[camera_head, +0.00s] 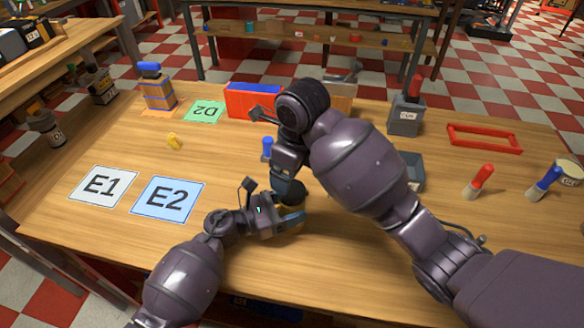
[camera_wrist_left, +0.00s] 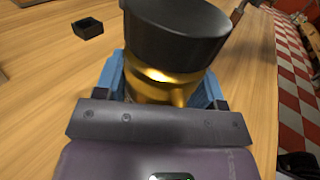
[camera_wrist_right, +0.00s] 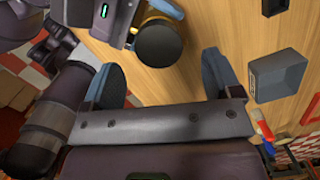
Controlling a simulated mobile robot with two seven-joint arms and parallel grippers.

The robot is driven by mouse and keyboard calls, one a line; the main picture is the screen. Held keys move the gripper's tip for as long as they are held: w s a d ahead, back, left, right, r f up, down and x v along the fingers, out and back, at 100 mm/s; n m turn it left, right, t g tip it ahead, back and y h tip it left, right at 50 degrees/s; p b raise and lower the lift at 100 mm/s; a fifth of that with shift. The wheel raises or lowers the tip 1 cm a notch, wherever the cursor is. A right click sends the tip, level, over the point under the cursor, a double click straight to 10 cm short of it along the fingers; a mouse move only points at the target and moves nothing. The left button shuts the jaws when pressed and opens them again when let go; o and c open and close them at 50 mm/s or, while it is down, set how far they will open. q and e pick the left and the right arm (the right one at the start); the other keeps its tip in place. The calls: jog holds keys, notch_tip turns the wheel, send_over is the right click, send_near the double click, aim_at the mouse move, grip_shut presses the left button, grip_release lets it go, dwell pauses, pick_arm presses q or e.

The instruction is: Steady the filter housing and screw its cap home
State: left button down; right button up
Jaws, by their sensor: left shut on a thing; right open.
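The filter housing (camera_wrist_left: 158,86) has a gold body, standing upright on the table in the left wrist view. The black cap (camera_wrist_left: 175,30) is on top of it; I cannot tell how tightly it sits. My left gripper (camera_head: 284,216) is shut on the gold body, one blue finger on each side. In the right wrist view the cap (camera_wrist_right: 158,42) shows from above as a dark disc. My right gripper (camera_wrist_right: 162,80) is open and empty, its fingers spread near the cap but not around it. In the head view my right arm partly hides the cap and housing.
A grey open box (camera_wrist_right: 279,76) stands to the right. Cards E1 (camera_head: 103,184) and E2 (camera_head: 167,199) lie at left. A red-blue bin (camera_head: 252,100), a red frame (camera_head: 484,138) and a red-handled tool (camera_head: 479,181) are also on the table. The left-middle table is mostly clear.

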jog(key=r+n, duration=0.1)
jog(key=n, duration=0.9)
jog(key=w+r+n+h, duration=0.1)
jog(key=n, duration=1)
jog(key=d+r+n+h, duration=0.1)
jog(key=n, duration=1)
jog(key=shift+w+d+r+t, duration=0.1)
jog(key=shift+w+r+t, duration=0.2)
jog(key=shift+w+r, duration=0.1)
jog(key=n, duration=0.2)
jog(key=f+n, duration=0.1)
jog(key=n, duration=0.1)
jog(key=s+n, duration=0.1)
jog(key=n, duration=0.2)
jog(key=shift+f+g, duration=0.15)
jog(key=shift+g, duration=0.25)
jog(key=n, duration=0.3)
jog(key=shift+s+a+f, duration=0.1)
jog(key=shift+s+a, duration=0.1)
jog(key=shift+s, duration=0.05)
jog(key=n, duration=0.4)
jog(key=shift+s+a, duration=0.2)
jog(key=shift+s, duration=0.05)
jog(key=n, duration=0.4)
jog(key=shift+s+a+g+y, duration=0.1)
jog(key=shift+a+g+y, duration=0.05)
jog(key=shift+g+y, duration=0.2)
jog(key=n, duration=0.3)
